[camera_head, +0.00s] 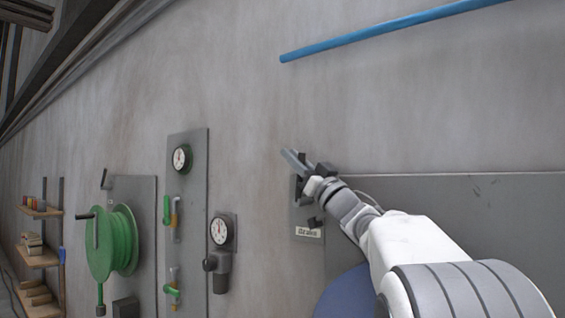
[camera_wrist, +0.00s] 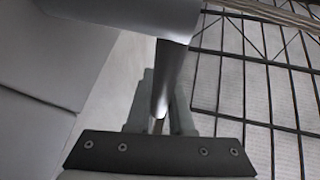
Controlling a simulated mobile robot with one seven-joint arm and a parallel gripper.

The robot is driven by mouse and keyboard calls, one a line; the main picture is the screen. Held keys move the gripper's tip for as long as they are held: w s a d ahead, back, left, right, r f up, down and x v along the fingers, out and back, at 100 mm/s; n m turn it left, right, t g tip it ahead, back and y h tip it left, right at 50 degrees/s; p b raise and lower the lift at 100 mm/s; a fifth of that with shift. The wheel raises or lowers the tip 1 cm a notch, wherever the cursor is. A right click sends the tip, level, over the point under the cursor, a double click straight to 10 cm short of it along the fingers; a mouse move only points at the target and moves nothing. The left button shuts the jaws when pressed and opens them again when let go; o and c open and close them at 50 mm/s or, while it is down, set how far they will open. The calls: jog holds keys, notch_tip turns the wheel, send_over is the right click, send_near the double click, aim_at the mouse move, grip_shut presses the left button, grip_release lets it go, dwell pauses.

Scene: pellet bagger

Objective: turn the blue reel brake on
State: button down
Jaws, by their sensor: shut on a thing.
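The blue reel (camera_head: 345,293) shows at the bottom of the head view, largely hidden behind my arm. A small label plate (camera_head: 309,232), seemingly reading "brake", is on the grey panel above it. My gripper (camera_head: 312,170) is at the panel's upper left corner, above the label. It is shut on a grey bar, the brake lever (camera_head: 291,158), whose end sticks out up and left past the fingers. In the wrist view the lever (camera_wrist: 165,85) runs between the fingers. The lever's pivot is mostly hidden by my gripper.
The grey panel (camera_head: 480,205) extends right behind my arm. To the left are a gauge (camera_head: 219,231), a panel with green-handled valves (camera_head: 187,245) and a green reel (camera_head: 112,243). A blue pipe (camera_head: 390,27) runs above. The wall between is bare.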

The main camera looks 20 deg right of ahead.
jog(key=shift+s, duration=0.1)
dwell(0.6)
jog(key=c, duration=0.8)
grip_release()
jog(key=shift+a+r, duration=0.1)
jog(key=shift+a, duration=0.1)
